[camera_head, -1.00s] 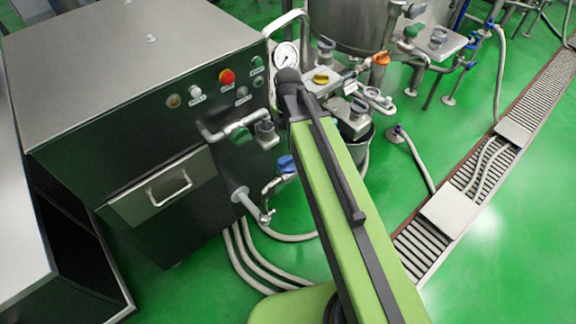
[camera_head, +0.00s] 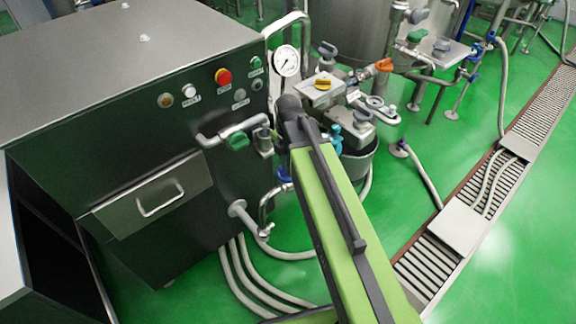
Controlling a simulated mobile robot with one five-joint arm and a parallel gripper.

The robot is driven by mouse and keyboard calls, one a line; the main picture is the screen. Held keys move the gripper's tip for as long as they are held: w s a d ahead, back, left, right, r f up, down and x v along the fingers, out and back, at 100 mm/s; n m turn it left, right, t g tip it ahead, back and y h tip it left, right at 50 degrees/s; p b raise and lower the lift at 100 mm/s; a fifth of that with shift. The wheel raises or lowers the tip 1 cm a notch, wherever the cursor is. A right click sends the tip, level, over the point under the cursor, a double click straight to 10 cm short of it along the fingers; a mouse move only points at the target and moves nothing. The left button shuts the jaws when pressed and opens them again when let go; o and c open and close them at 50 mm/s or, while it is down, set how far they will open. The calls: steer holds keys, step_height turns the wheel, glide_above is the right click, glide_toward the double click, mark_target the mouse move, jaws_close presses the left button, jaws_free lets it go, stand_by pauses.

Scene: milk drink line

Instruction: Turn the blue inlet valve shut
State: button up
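The blue inlet valve (camera_head: 284,174) is on the pipe at the lower right of the dark machine. Its blue handle shows just left of my green arm, which covers part of it. My arm reaches up from the bottom of the picture toward the pipework. My gripper cannot be made out; the arm hides the space beyond it. A small teal part (camera_head: 335,134) shows just right of the arm's upper end, and I cannot tell what it belongs to. I cannot tell whether anything touches the blue handle.
A green-handled valve (camera_head: 238,141) sits on the machine front, above the blue one. A pressure gauge (camera_head: 286,61), a yellow-knobbed box (camera_head: 322,90) and an orange valve (camera_head: 384,65) stand behind. Hoses (camera_head: 247,279) run along the green floor. A drain grate (camera_head: 424,268) lies to the right.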

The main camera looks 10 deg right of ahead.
jaws_close()
steer(key=shift+m, duration=0.3)
steer(key=m, duration=0.3)
steer(key=shift+m, duration=0.3)
steer(key=m, duration=1.3)
steer(key=shift+a+m, duration=0.1)
steer(key=shift+m, duration=0.2)
